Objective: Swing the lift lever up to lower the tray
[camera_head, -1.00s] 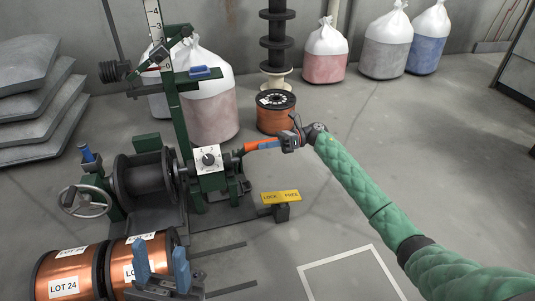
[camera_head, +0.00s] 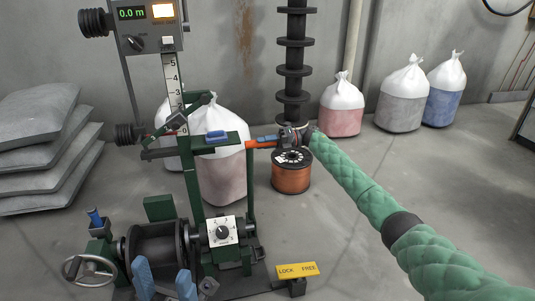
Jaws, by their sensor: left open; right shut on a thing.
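The lift lever's orange-red handle (camera_head: 262,144) lies nearly level, high beside the green winding machine (camera_head: 190,190), well above the white dial (camera_head: 222,231). A green bar (camera_head: 250,195) stands below the handle. My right gripper (camera_head: 284,138) is shut on the handle's outer end, with my green-sleeved arm reaching in from the right. My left gripper (camera_head: 164,268) is open, its blue fingers apart in front of the machine's drum (camera_head: 155,243) at the bottom. I cannot make out a tray for certain.
A copper spool (camera_head: 291,178) stands behind the gripped handle. A yellow LOCK/FREE plate (camera_head: 297,270) is low in front. A handwheel (camera_head: 88,270) and stacked grey sacks (camera_head: 45,150) are at left. White-topped bags (camera_head: 403,95) line the wall.

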